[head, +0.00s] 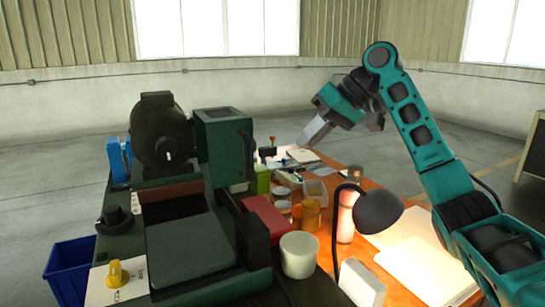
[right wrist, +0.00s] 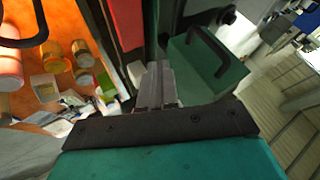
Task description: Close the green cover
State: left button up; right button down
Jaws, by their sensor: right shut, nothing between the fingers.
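The green cover (head: 222,150) is a dark green box-like hood with a handle on its right side. It stands at the back right of the dark machine, beside the round wheel housing. In the right wrist view the cover (right wrist: 205,68) and its dark handle show beyond my fingers, to the upper right. My right gripper (head: 308,142) is raised above the bench, to the right of the cover and apart from it in the head view. Its fingers (right wrist: 158,82) are together and empty. My left gripper is not in view.
A wooden bench (head: 375,275) right of the machine holds a dark lamp (head: 380,209), a white tub (head: 298,254), a red box (head: 263,215), jars and small trays. A blue bin (head: 70,270) stands on the floor at left. The space between gripper and cover looks clear.

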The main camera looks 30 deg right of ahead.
jog(key=w+a+f, duration=0.4)
jog(key=a+f, duration=0.2)
jog(key=a, duration=0.2)
jog(key=shift+w+a+f, duration=0.25)
jog(key=shift+a+f, duration=0.1)
jog(key=shift+a, duration=0.1)
